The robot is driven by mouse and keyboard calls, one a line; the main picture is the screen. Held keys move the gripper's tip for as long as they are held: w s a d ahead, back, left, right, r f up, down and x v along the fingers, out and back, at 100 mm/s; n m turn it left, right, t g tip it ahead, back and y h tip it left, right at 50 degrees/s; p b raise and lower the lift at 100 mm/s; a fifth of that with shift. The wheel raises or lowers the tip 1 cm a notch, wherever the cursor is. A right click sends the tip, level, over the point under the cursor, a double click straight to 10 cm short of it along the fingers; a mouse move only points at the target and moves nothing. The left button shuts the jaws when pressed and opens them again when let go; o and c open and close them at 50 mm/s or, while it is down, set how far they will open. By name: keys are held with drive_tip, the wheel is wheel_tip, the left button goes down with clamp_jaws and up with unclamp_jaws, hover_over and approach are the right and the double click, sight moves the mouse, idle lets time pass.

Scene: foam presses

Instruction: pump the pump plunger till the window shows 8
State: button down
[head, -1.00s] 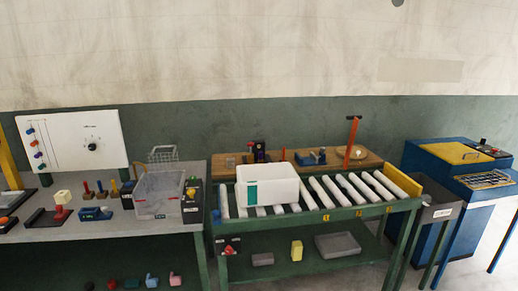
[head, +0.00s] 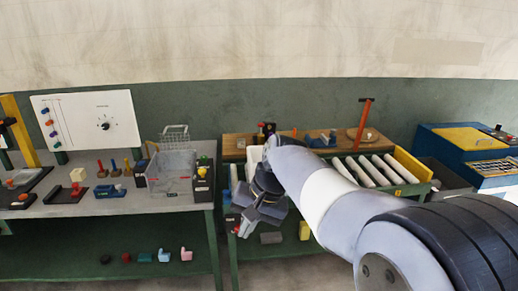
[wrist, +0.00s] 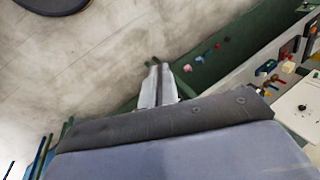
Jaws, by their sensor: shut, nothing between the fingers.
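A red upright post with a crossbar on top (head: 365,112) stands at the wooden board behind the roller table in the head view. It may be the pump plunger, but I cannot tell for sure. No window with a readable number shows. My gripper (head: 246,224) hangs in front of the left end of the roller table, pointing down, well apart from the post. In the wrist view my gripper (wrist: 155,70) is shut and empty, over bare floor.
My arm hides much of the roller table (head: 415,187) and most of a white box (head: 254,156). A grey bench (head: 120,205) at left carries a clear bin (head: 170,186), small blocks and a white dial panel (head: 88,120). A blue cabinet (head: 450,160) stands at right.

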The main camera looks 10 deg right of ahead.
drive_tip(key=w+d+f+g+h, duration=0.1)
drive_tip(key=w+d, duration=0.1)
drive_tip(key=w, duration=0.6)
drive_tip(key=w+d+f+m+g+h+p, duration=0.1)
drive_tip(key=w+d+f, duration=0.1)
drive_tip(key=w, duration=0.6)
drive_tip(key=w+d+f+h+p, duration=0.1)
drive_tip(key=w+d, duration=0.2)
drive_tip(key=w, duration=0.5)
drive_tip(key=shift+w+f+m+g, duration=0.15)
drive_tip(key=shift+f+m+g, duration=0.1)
drive_tip(key=shift+m+g, duration=0.15)
